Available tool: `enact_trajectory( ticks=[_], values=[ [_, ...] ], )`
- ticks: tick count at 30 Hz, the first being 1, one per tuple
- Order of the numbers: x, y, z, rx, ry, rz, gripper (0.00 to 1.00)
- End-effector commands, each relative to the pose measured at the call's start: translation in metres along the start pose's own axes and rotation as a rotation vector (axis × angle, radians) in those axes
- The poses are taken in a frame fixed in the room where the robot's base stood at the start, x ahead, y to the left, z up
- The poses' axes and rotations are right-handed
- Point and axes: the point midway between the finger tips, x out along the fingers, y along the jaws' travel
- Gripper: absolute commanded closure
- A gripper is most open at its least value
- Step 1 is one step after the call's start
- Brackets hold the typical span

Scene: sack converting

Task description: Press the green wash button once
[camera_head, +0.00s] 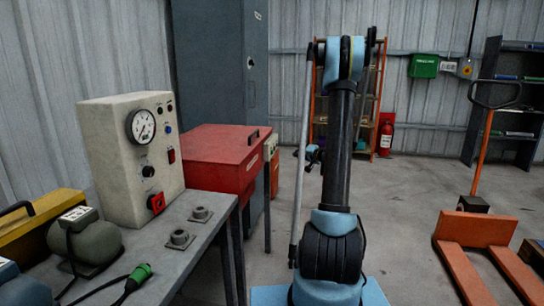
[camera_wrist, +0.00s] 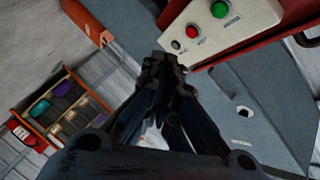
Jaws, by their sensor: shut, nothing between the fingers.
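The green button (camera_wrist: 219,9) shows at the top of the wrist view, on a pale control panel (camera_wrist: 252,22). A red button (camera_wrist: 191,32) and a small black control (camera_wrist: 176,45) sit beside it on the same panel. My gripper (camera_wrist: 163,65) is shut and empty, its fingertips just below the panel in the picture, with no contact visible with the green button. The button labels are too small to read. In the head view, the panel (camera_head: 270,146) shows edge-on at the right side of a red cabinet (camera_head: 215,152); its buttons cannot be made out.
A grey bench (camera_head: 165,254) at left carries a gauge box (camera_head: 112,150) with a red switch and a green-ended cable (camera_head: 138,276). A tall grey cabinet (camera_head: 218,65) stands behind the red one. An orange pallet truck (camera_head: 474,232) stands right. Floor between is open.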

Motion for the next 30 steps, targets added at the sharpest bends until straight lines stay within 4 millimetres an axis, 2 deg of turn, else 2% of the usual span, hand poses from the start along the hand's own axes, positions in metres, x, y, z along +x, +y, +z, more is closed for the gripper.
enact_trajectory(
  ticks=[8,30],
  values=[
    [0.005,-0.004,0.004,-0.001,-0.002,0.0,1.0],
    [0.058,-0.042,0.042,-0.001,-0.001,0.001,1.0]
  ],
)
